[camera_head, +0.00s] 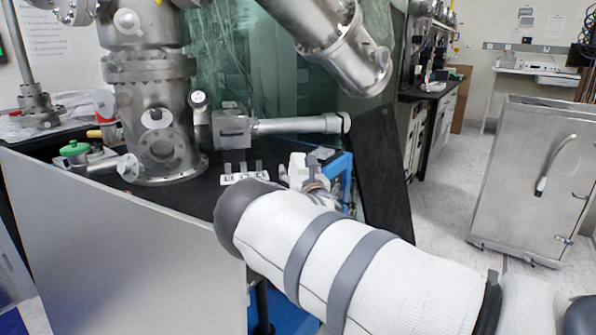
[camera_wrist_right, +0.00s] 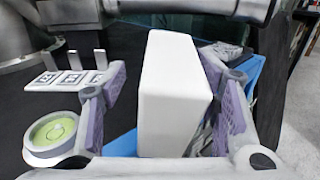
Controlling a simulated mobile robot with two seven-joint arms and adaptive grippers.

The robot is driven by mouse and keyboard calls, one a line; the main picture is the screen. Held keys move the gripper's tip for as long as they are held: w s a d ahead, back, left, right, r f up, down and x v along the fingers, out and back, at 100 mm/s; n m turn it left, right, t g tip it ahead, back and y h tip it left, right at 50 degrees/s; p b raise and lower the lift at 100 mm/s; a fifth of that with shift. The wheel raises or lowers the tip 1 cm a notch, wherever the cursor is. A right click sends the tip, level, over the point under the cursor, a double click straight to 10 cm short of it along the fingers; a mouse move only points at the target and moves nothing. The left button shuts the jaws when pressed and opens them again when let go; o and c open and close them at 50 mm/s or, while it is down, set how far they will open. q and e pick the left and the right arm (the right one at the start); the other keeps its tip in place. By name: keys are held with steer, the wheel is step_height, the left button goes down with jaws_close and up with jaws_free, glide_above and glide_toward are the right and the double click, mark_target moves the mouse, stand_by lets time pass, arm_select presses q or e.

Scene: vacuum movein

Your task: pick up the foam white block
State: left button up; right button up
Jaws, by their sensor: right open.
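The white foam block (camera_wrist_right: 174,92) stands upright in the middle of the right wrist view, between the two purple-padded fingers of my right gripper (camera_wrist_right: 164,75). A dark gap shows between the block and the left finger. The right finger is close to the block's side, and I cannot tell whether it touches. In the head view my right gripper (camera_head: 314,172) is small and partly hidden behind my white-sleeved forearm, at the black bench's front right. The block is hard to make out there. My left gripper is not in view.
A blue frame (camera_head: 341,180) stands beside the gripper. A white plate with upright grey tabs (camera_head: 243,174) lies to its left. A green bubble level (camera_wrist_right: 51,134) shows in the wrist view. The steel vacuum chamber (camera_head: 160,110) and its horizontal tube (camera_head: 295,125) stand behind.

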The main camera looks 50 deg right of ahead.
step_height(320, 180, up, 10)
stand_by(0.6)
